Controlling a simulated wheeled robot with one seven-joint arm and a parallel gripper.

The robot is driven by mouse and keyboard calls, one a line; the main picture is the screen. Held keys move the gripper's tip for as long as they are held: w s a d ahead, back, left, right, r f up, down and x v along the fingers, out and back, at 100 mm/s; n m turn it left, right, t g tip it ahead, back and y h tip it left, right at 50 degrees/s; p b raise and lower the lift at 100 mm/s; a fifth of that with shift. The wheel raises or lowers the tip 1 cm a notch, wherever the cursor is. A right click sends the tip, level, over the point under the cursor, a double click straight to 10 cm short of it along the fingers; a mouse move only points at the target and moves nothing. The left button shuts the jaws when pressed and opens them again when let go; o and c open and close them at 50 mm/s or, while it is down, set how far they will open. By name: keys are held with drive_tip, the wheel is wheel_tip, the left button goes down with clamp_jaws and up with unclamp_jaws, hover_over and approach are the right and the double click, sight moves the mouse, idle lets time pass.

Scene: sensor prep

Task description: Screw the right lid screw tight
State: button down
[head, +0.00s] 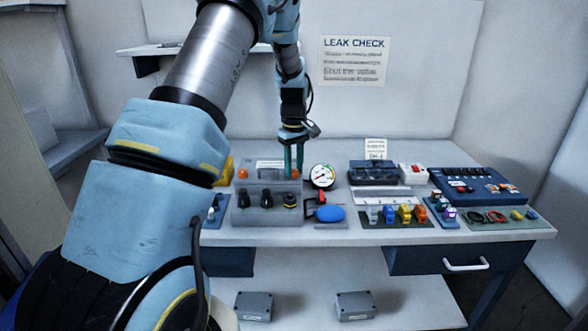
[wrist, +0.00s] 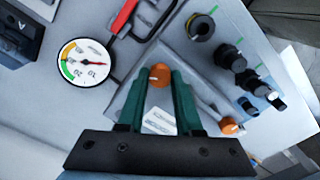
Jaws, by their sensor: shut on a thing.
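My gripper (head: 293,160), with its green fingers, points down at the back of the bench. In the wrist view my gripper (wrist: 161,73) is shut on the right lid screw (wrist: 159,76), an orange knob with a pale mark on top. In the head view the right lid screw (head: 295,174) shows only in part at the fingertips. The left lid screw (head: 242,173) is a like orange knob, clear of the fingers; it also shows in the wrist view (wrist: 229,126). Both sit on a grey box with a white label (wrist: 160,121), partly hidden by my fingers.
A round gauge (head: 322,175) stands just right of my gripper. A grey block with several black knobs (head: 267,216) is in front of the box. A red-handled part (wrist: 124,17) and a blue oval (head: 330,214) lie nearby. Coloured parts and a blue panel (head: 480,187) fill the right side.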

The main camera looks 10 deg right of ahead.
drive_tip(key=m, duration=0.6)
drive_tip(key=shift+b, duration=0.35)
drive_tip(key=m, duration=0.6)
drive_tip(key=shift+m, duration=0.4)
drive_tip(key=m+p, duration=0.1)
drive_tip(key=m, duration=0.5)
drive_tip(key=m+p, duration=0.1)
drive_tip(key=m, duration=0.4)
drive_tip(key=shift+m, duration=0.4)
drive_tip(key=c, duration=0.6)
unclamp_jaws()
